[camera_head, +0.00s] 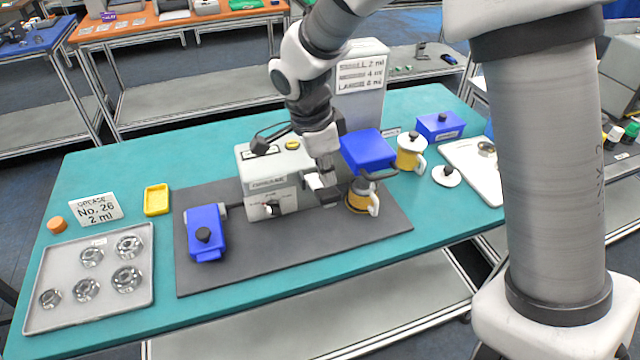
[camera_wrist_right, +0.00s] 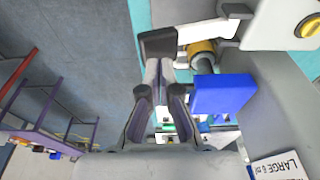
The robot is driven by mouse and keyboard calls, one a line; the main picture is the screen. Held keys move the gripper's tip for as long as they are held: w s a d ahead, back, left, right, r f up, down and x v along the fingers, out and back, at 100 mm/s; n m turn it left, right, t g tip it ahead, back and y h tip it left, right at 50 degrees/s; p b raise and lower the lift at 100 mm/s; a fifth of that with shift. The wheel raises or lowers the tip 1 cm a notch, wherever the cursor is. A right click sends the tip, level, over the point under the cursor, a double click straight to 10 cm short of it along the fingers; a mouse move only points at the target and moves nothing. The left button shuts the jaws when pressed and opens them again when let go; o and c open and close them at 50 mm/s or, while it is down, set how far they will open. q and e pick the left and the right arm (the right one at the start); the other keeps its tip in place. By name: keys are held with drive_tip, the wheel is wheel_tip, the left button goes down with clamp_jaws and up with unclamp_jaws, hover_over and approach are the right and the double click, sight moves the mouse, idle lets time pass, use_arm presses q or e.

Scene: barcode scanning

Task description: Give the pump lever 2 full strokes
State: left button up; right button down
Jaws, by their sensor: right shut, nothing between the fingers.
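The white grease pump (camera_head: 268,180) stands on the dark mat, with a yellow oval on its top. A light bar with a black block at its end (camera_wrist_right: 158,43) shows just beyond my right fingertips in the wrist view; it looks like the pump lever. My right gripper (camera_head: 322,188) is at the pump's right side, shut and empty, pointing down. It also shows in the wrist view (camera_wrist_right: 161,92). I cannot tell whether it touches the lever. In the head view my arm and gripper partly hide this area. My left gripper is not in view.
A blue block (camera_head: 368,150) and a yellow-banded cup (camera_head: 360,197) are close to the right of my gripper. A blue knobbed fixture (camera_head: 206,240) stands left. A grey tray (camera_head: 100,312) holds several metal rings. The mat's front (camera_head: 300,250) is clear.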

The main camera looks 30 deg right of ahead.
sight(326, 205)
drive_tip(key=shift+f, duration=0.15)
drive_tip(key=shift+s+f+b, duration=0.1)
drive_tip(key=shift+f+b, duration=2.95)
drive_tip(key=shift+f, duration=1)
drive_tip(key=shift+r, duration=0.1)
wheel_tip(326, 205, up, 8)
drive_tip(key=p, duration=0.7)
drive_tip(key=shift+r, duration=0.15)
drive_tip(key=shift+f, duration=0.25)
